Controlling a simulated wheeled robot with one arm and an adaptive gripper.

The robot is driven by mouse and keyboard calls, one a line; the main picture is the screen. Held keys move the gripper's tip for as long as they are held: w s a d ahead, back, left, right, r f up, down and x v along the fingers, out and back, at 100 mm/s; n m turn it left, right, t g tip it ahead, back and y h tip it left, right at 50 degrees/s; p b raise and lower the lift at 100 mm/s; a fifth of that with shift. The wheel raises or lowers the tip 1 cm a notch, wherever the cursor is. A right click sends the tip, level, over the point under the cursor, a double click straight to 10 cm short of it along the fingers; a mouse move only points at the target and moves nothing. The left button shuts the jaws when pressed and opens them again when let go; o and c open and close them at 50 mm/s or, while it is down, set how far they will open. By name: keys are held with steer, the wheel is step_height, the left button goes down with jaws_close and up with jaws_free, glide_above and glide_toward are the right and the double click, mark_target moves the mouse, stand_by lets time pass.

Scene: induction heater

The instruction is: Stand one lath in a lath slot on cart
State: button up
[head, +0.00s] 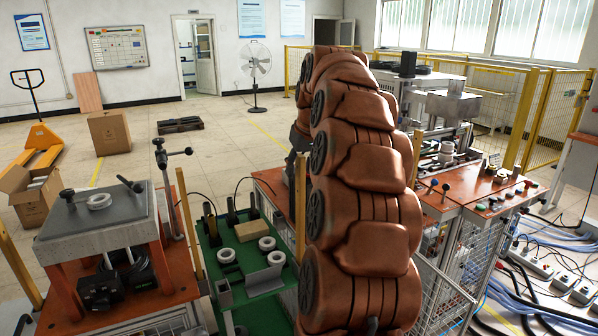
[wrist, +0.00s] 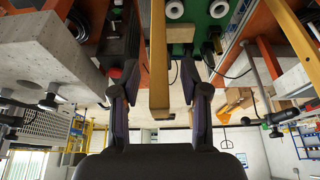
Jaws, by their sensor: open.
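The green cart (head: 262,282) stands at the middle of the head view, left of my arm. A yellow wooden lath (head: 300,205) rises upright at its right side, and another lath (head: 187,222) rises at its left. The wrist view, upside down, shows my gripper (wrist: 158,92) open, with one lath (wrist: 158,62) between its fingers and visible gaps on both sides. A second lath (wrist: 288,38) is at the upper right there. My arm hides the gripper in the head view. I cannot make out the lath slots.
White rings (head: 226,255) and a tan block (head: 251,231) lie on the cart. An orange bench with a grey slab (head: 95,222) is close on the left, and a machine table (head: 455,203) is on the right. Cables cover the right floor.

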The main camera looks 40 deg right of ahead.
steer(key=v, duration=1)
steer(key=shift+r, duration=0.15)
steer(key=shift+a, duration=0.1)
stand_by(0.4)
steer(key=s+a+f+n+g+y, duration=0.15)
steer(key=a+f, duration=0.35)
steer(key=a, duration=0.7)
steer(key=s+a+f+n+g, duration=0.1)
steer(key=s+a+f, duration=0.35)
steer(key=a, duration=0.75)
steer(key=s+a+f+g, duration=0.1)
steer(key=s+a+f, duration=0.5)
steer(key=s+f, duration=0.2)
steer(key=s+a+f+n+g+p, duration=0.1)
steer(key=s+a+f+g, duration=0.1)
steer(key=s+a+f, duration=0.4)
steer(key=s+f, duration=0.3)
steer(key=s, duration=0.3)
steer(key=shift+s+f, duration=0.3)
steer(key=shift+s, duration=0.05)
steer(key=shift+d+g, duration=0.1)
steer(key=shift+g, duration=0.15)
